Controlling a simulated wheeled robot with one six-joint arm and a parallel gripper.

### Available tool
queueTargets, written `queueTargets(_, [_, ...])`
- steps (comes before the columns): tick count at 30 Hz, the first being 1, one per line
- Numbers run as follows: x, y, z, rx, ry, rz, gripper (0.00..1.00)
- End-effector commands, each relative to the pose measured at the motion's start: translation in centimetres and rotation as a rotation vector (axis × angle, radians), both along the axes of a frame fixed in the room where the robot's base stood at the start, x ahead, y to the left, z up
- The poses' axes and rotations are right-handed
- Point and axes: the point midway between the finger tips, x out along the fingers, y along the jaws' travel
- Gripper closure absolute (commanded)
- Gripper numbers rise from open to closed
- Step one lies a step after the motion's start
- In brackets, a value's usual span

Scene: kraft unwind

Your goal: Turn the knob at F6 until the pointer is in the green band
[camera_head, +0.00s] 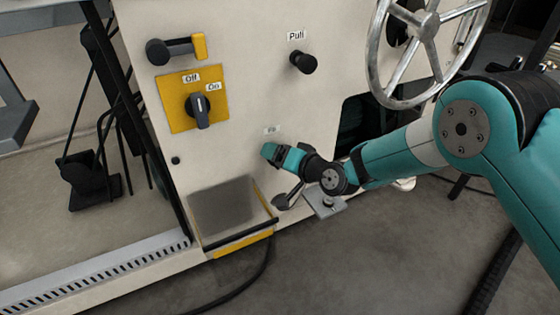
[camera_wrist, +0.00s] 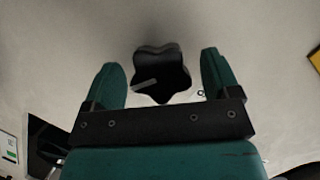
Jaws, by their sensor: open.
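A black star-shaped knob (camera_wrist: 163,74) with a pale pointer bar (camera_wrist: 145,84) stands on the cream panel in the wrist view. The bar points toward the left of that picture. My gripper (camera_wrist: 162,68) is open, with one teal finger on each side of the knob and a gap on both sides. In the head view my gripper (camera_head: 279,156) is at the lower panel, just below a small pale label (camera_head: 271,129) too faint to read surely. It hides the knob there. I see no green band in either view.
A yellow plate with an Off/On switch (camera_head: 200,111) is at the upper left of the panel. A black Pull knob (camera_head: 303,63) and a metal handwheel (camera_head: 428,24) are above. A grey tray (camera_head: 266,221) juts out at the lower left of my gripper.

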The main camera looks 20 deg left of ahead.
Motion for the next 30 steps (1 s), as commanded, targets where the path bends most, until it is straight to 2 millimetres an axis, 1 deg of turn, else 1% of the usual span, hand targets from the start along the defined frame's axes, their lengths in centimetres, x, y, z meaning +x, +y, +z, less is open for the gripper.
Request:
queueTargets(3, [0.13,0.38,-0.09,0.001,-0.001,0.0,0.18])
queueTargets(9, [0.15,0.37,-0.04,0.001,0.0,-0.001,0.18])
queueTargets(10, [0.15,0.37,-0.04,0.001,0.0,-0.001,0.2])
queueTargets(16, [0.16,0.34,-0.03,0.001,0.0,-0.001,0.66])
queueTargets(23, [0.16,0.34,0.04,-0.006,-0.009,-0.001,0.67])
queueTargets(30, [0.14,0.38,0.32,-0.061,-0.072,0.0,0.67])
